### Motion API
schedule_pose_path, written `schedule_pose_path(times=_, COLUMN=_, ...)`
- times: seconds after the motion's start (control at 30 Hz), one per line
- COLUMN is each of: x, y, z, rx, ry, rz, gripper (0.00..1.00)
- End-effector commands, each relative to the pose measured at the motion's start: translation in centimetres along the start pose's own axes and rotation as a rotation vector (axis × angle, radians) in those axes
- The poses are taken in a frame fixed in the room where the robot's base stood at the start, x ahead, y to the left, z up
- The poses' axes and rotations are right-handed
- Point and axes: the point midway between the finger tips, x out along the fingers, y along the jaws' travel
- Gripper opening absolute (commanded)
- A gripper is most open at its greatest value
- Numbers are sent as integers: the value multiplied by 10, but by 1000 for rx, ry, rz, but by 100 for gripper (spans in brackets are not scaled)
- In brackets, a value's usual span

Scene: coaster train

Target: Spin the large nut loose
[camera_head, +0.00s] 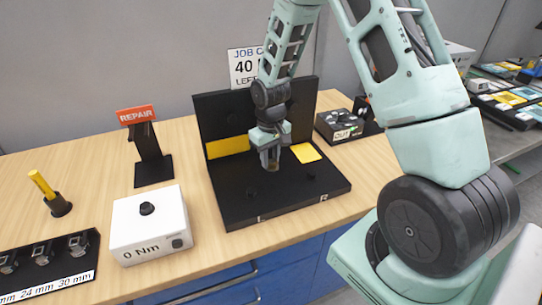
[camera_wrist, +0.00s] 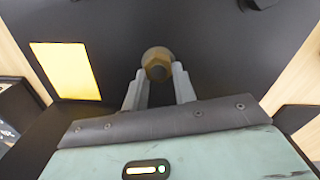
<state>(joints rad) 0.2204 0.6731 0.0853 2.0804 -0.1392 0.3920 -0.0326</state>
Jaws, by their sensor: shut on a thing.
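The large nut (camera_wrist: 158,64) is a brass-brown hex nut seen end-on in the wrist view, against the black fixture. My gripper (camera_wrist: 160,80) has its two grey fingers on either side of the nut and is shut on it. In the head view my gripper (camera_head: 270,160) points down at the black fixture (camera_head: 240,203), and its fingers mostly hide the nut. The fixture has a flat base and an upright back panel. I cannot tell how far the nut sits along its thread.
A white box reading "0 Nm" (camera_head: 150,225) stands left of the fixture. A socket rack (camera_head: 45,265), a yellow-handled tool (camera_head: 45,187) and a REPAIR sign (camera_head: 136,115) are further left. A box marked OUT (camera_head: 340,126) is at the right. Bare wood lies between them.

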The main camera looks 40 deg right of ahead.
Motion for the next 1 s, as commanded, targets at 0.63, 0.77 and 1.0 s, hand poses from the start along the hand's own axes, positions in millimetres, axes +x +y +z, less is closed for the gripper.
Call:
schedule_pose_path(times=0.63, x=2, y=-2, z=2, rx=-236, ry=-5, rz=-2, gripper=4)
schedule_pose_path(times=0.77, x=2, y=-2, z=2, rx=-238, ry=-5, rz=-2, gripper=4)
schedule_pose_path(times=1.0, x=3, y=-2, z=2, rx=-237, ry=-6, rz=-2, gripper=30)
